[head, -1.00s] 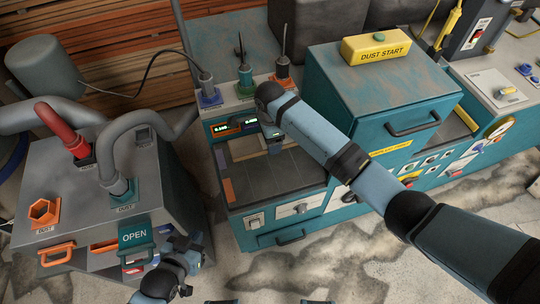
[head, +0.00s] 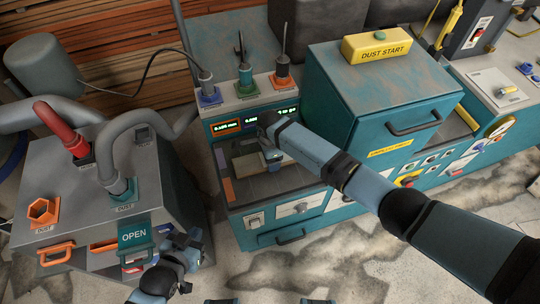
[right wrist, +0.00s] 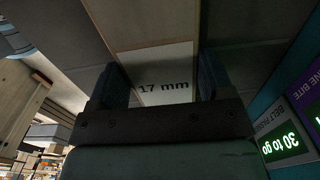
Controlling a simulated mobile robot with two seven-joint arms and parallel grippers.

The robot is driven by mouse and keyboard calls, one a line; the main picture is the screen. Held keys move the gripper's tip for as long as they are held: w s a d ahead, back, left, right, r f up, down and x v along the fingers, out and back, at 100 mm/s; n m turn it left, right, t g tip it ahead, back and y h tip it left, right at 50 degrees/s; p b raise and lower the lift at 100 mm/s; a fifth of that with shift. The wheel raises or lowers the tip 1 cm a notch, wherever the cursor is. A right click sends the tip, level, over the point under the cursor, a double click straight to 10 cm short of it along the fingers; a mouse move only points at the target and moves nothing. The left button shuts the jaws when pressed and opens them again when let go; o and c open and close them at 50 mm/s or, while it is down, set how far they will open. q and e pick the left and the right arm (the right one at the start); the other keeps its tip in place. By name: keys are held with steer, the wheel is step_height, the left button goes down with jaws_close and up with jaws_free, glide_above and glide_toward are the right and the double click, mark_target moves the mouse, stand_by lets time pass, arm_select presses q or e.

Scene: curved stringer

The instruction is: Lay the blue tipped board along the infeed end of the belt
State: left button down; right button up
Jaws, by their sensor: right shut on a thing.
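A pale wooden board (head: 248,166) lies across the dark belt bed (head: 290,182) of the teal machine in the head view. My right gripper (head: 271,156) is over its right part. In the right wrist view the board (right wrist: 155,30) runs between the two fingers of my right gripper (right wrist: 162,82), shut on it; its white label reads "17 mm". No blue tip can be made out on it. My left gripper (head: 188,244) is beside the teal "OPEN" handle at the lower left; its finger opening is not clear.
Green-lit displays (head: 226,126) stand behind the bed, below blue, green and orange sockets (head: 245,78). The teal hood (head: 375,95) with its handle rises right of the bed. The grey dust unit (head: 85,195) stands left, across a floor gap.

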steer(key=shift+f, duration=0.15)
steer(key=o, duration=1.1)
steer(key=shift+c, duration=0.2)
